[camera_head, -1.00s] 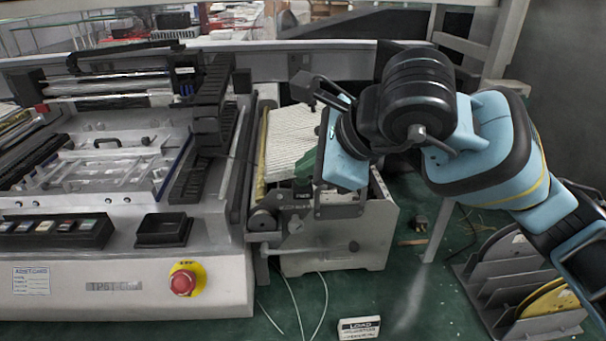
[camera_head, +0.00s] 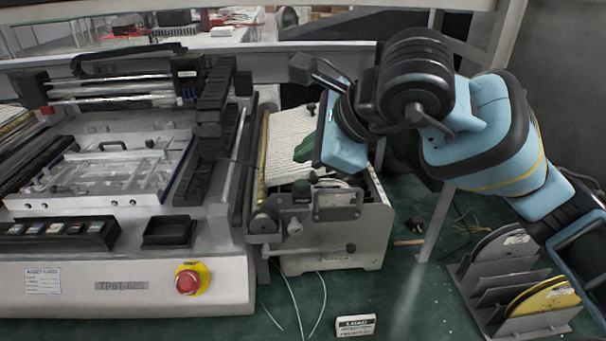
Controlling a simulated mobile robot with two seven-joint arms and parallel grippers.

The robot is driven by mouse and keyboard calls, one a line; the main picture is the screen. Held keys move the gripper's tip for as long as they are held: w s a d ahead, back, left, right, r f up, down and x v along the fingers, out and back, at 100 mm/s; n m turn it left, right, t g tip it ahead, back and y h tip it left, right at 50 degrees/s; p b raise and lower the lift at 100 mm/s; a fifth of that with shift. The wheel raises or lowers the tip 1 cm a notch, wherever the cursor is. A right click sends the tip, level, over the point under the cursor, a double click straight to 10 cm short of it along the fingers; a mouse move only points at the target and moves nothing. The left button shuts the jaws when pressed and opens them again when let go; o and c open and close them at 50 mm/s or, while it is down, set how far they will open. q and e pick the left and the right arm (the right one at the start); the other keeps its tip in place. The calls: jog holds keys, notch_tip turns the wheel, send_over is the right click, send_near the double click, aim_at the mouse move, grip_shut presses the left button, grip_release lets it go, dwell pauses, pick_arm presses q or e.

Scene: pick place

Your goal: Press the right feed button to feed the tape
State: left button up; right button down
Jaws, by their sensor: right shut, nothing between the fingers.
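My right arm comes in from the right. Its blue and black wrist is over the feeder unit (camera_head: 330,242), beside the large machine. The gripper is shut and empty, and appears to be above the feeder's front parts. A dark bracket with a small box (camera_head: 338,202) sits on the feeder's front top. I cannot make out which part is the right feed button; my wrist hides some of the feeder. My left gripper is not in view.
The machine has a row of several small buttons (camera_head: 55,230) and a red emergency button (camera_head: 187,281). A rack of reels (camera_head: 510,275) stands at right. A grey post rises behind my arm.

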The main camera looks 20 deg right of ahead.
pick_arm(q)
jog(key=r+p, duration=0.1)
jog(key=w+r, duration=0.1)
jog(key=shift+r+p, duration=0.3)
jog(key=shift+p, duration=0.1)
pick_arm(e)
notch_tip(320, 180, up, 4)
jog(key=shift+f, duration=0.25)
